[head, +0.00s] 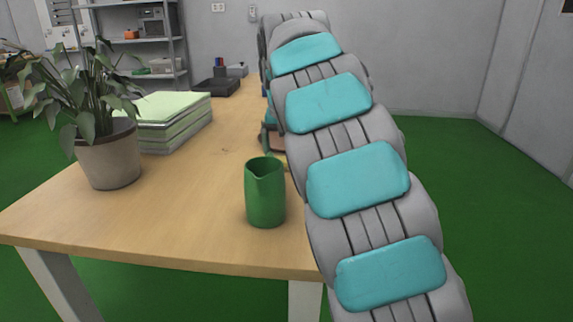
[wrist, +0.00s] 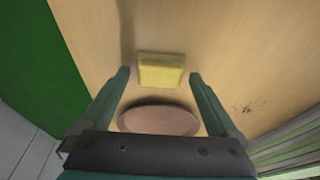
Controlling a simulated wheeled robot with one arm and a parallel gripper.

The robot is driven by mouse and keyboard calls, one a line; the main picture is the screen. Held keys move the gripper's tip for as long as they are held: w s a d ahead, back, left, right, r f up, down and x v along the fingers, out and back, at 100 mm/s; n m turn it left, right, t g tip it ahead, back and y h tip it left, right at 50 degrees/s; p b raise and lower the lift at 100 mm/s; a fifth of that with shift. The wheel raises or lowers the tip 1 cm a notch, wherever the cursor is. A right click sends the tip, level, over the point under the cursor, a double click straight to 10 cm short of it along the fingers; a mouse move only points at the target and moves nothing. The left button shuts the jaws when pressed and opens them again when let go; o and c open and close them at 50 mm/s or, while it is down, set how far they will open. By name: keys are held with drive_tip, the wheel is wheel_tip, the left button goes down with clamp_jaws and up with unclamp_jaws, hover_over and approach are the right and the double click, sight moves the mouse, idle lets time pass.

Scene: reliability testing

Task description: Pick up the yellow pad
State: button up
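The yellow pad (wrist: 161,72) is a small block lying on the wooden table, seen in the wrist view just beyond and between my fingertips. My gripper (wrist: 158,80) is open, with its two dark green fingers spread wide on either side and nothing between them. I cannot tell how high the fingertips are above the table.
A brownish round object (wrist: 159,118) lies on the table (head: 190,225) nearer my palm. A green pitcher (head: 265,195), a potted plant (head: 108,160), a stack of green paper (head: 175,125) and a black tray (head: 217,87) stand on the table. The table's edge is close to my arm.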

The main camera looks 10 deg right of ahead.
sight(287, 157)
drive_tip(key=c, duration=1.3)
drive_tip(key=shift+r, duration=0.15)
drive_tip(key=shift+r, duration=1.6)
drive_tip(key=s+d, duration=0.1)
drive_tip(key=s, duration=0.4)
drive_tip(key=s+r+b, duration=0.1)
drive_tip(key=s, duration=0.4)
drive_tip(key=s+d, duration=0.1)
drive_tip(key=s, duration=0.4)
drive_tip(key=shift+s+d+r, duration=0.25)
drive_tip(key=shift+s+d, duration=0.05)
drive_tip(key=shift+s, duration=0.1)
drive_tip(key=o, duration=0.8)
drive_tip(key=c, duration=0.6)
